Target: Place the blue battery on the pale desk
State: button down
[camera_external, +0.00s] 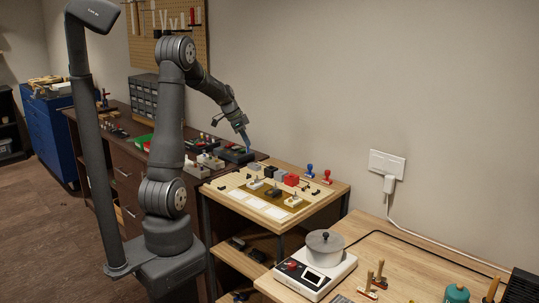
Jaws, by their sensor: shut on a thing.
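My gripper (244,136) is at the end of my arm, pointing down over the right end of the dark brown bench. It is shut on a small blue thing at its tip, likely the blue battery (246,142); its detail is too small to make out. The blue thing is just above or beside a black tray or case (236,155) on the bench; I cannot tell if they touch. A pale wooden desk (405,266) fills the lower right. A smaller pale table (338,187) stands between it and the bench.
The desk holds a white scale with a grey pot (325,244), wooden-handled tools (379,275) and a green canister (456,294). The desk's middle is fairly clear.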

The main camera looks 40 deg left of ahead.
jog(key=w+d+f+m, duration=0.1)
jog(key=w+d, duration=0.4)
jog(key=d, duration=0.5)
jog(key=w+d+f, duration=0.1)
jog(key=w+d, duration=0.3)
jog(key=d, duration=0.6)
jog(key=d+f+m, duration=0.1)
jog(key=d+f, duration=0.2)
jog(key=d, duration=1.9)
jog(key=s+d+f+m, duration=0.1)
jog(key=s+d, duration=0.5)
jog(key=d, duration=0.6)
jog(key=s+d+f+g+h, duration=0.1)
jog(key=s+d, duration=0.5)
jog(key=d, duration=0.6)
jog(key=s+d+f+m, duration=0.15)
jog(key=s+d, duration=0.45)
jog(key=d, duration=0.6)
jog(key=shift+n, duration=0.45)
jog(key=shift+w+a+f, duration=0.35)
jog(key=shift+w+f, duration=1.5)
jog(key=shift+w, duration=0.05)
jog(key=shift+w+a+f, duration=0.4)
jog(key=shift+w+f, duration=1.45)
jog(key=shift+f, duration=0.05)
jog(key=shift+w+a+f, duration=0.35)
jog(key=shift+w+f, duration=1.5)
jog(key=shift+w, duration=0.05)
jog(key=shift+f, duration=0.1)
